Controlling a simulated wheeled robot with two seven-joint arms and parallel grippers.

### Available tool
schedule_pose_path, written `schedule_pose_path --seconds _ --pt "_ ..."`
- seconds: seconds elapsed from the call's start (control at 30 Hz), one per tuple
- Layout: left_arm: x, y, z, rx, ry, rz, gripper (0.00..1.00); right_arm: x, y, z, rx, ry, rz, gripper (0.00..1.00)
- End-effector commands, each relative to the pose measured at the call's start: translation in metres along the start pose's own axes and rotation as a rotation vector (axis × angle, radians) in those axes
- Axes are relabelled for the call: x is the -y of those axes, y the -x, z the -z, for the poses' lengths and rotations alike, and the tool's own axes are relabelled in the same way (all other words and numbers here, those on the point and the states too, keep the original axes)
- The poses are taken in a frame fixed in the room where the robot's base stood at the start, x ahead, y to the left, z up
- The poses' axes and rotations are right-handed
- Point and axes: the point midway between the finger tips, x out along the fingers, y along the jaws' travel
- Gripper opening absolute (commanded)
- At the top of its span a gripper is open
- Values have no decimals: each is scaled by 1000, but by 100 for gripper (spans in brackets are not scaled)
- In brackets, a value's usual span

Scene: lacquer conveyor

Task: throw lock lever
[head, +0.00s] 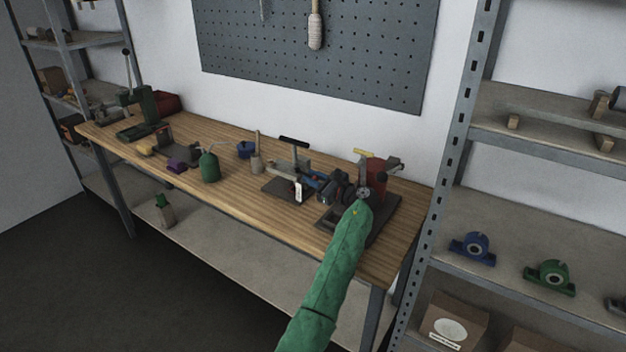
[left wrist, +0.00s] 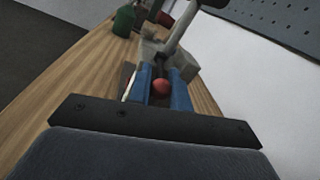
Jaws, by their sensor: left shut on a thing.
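My left gripper (head: 312,178) has blue fingers and reaches from the right at the bench fixture (head: 273,189), which has a dark base, a pale grey body and a black T-handle (head: 293,142) on a post. In the left wrist view the gripper (left wrist: 164,80) is shut on a thin dark lever with a red ball knob (left wrist: 161,87); the knob shows between the blue fingers. The fixture's pale body (left wrist: 152,50) and post lie just beyond. In the head view the fingers hide the lever. My right gripper is in neither view.
On the wooden bench (head: 225,202), a red device (head: 375,170) stands right of the fixture, close to my wrist. A white tag (head: 298,192) hangs at the fixture's front. A green can (head: 209,167) stands left. A shelf rack (head: 455,150) borders the right.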

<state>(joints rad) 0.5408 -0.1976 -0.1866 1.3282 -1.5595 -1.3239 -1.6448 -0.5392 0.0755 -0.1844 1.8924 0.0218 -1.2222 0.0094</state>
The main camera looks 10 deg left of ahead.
Motion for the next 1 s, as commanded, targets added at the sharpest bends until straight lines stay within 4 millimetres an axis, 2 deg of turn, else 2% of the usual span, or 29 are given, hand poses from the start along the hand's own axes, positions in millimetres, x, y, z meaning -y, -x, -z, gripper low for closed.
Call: schedule_pose_path --seconds 0.13,0.17,0.27,0.67,1.0 --pt "0 0 0 0 0 1 0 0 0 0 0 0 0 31" --pt "0 0 0 0 0 1 21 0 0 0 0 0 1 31" --pt "0 0 0 0 0 1 40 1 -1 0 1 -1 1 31" --pt "-2 -1 -1 -5 0 20 40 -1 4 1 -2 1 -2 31" --pt "-16 -2 -7 -54 -1 206 40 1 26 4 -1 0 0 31"
